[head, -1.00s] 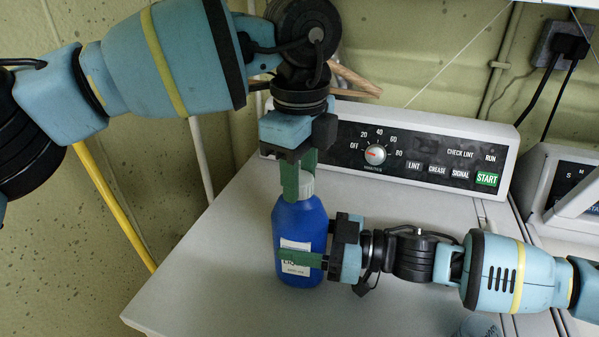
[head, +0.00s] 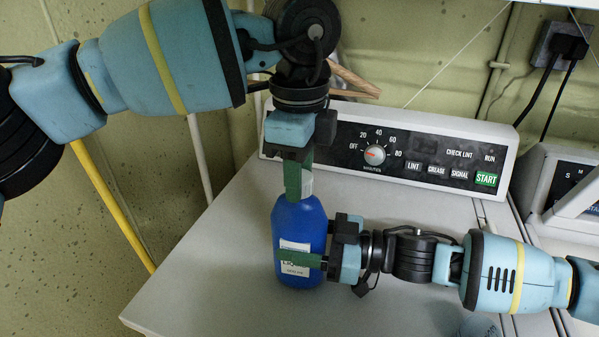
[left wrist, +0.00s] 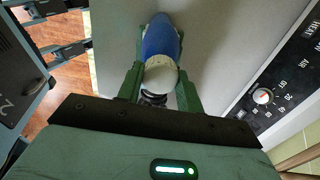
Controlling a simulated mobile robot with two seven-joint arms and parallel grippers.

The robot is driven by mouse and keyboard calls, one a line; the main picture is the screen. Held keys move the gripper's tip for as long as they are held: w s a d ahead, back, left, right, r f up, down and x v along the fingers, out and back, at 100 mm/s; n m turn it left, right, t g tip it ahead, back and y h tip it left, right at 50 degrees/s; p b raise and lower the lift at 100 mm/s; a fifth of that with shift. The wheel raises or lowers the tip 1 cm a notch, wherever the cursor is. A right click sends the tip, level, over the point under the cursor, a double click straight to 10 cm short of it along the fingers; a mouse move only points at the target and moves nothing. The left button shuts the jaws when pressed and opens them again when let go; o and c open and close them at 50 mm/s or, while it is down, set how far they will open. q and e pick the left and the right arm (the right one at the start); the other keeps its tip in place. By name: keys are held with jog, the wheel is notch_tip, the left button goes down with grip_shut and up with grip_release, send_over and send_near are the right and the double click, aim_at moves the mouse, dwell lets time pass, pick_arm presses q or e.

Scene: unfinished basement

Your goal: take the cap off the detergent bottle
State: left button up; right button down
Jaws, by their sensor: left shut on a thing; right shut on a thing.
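The blue detergent bottle (head: 300,225) stands upright on the white machine top, a white label on its front. Its pale cap (head: 308,184) shows partly behind a finger in the head view. My left gripper (head: 299,184) comes from above and is shut on the cap; in the left wrist view the white cap (left wrist: 162,75) sits between both green fingers, with the blue bottle (left wrist: 160,38) beyond it. I cannot tell whether the cap is loose from the neck. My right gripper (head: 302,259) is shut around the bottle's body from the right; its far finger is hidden.
The machine's control panel (head: 400,150) with a dial stands behind the bottle. The white machine top (head: 215,270) is clear left of the bottle. A second machine (head: 570,195) stands at the right.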

pick_arm(q)
jog(key=shift+r, duration=0.95)
jog(key=shift+r, duration=0.1)
jog(key=shift+r, duration=1.9)
pick_arm(e)
jog(key=shift+c, duration=2.1)
grip_release()
pick_arm(q)
jog(key=shift+f, duration=0.25)
pick_arm(e)
jog(key=v, duration=1.2)
